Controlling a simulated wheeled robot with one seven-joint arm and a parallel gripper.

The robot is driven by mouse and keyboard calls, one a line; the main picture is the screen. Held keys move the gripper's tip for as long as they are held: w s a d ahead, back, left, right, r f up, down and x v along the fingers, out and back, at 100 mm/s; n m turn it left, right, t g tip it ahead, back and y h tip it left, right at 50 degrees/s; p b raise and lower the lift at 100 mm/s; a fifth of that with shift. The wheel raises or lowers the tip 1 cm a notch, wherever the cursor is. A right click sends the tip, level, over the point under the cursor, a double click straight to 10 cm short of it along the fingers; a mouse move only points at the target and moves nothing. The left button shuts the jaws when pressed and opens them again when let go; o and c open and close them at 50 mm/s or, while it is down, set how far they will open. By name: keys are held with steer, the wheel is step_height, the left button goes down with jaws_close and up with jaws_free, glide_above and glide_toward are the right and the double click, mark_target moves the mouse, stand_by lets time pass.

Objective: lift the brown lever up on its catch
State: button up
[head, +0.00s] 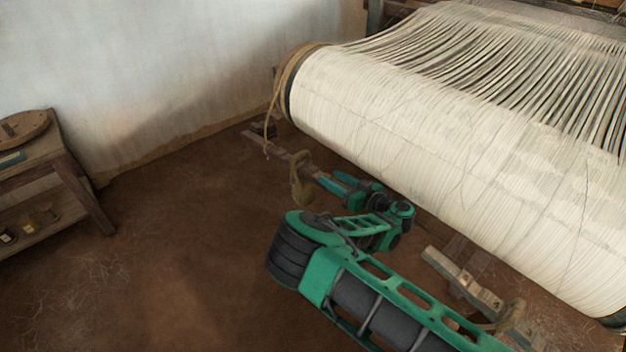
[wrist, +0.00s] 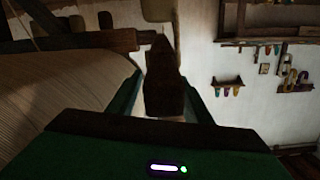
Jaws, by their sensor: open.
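The brown lever (wrist: 165,88) shows in the wrist view as a dark wooden bar between my two fingers. It narrows toward the top of the picture, and its near end is close to my palm. My gripper (wrist: 160,95) is open, with a finger on each side of the bar; pale gaps show beside it, and I cannot tell whether either finger touches it. In the head view my gripper (head: 328,181) is low beside the warp roll, at a wooden bar (head: 268,143) that runs under it. The catch is not clearly visible.
The wide cream warp roll (head: 400,130) is just right of and above my gripper. A rope (head: 300,185) hangs by the bar. A second wooden piece (head: 465,282) lies nearer, right of my arm. A small table (head: 75,185) stands far left; the floor between is clear.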

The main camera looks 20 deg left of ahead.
steer(key=s+a+r, duration=0.6)
steer(key=s+r, duration=0.2)
steer(key=s, duration=0.2)
stand_by(0.4)
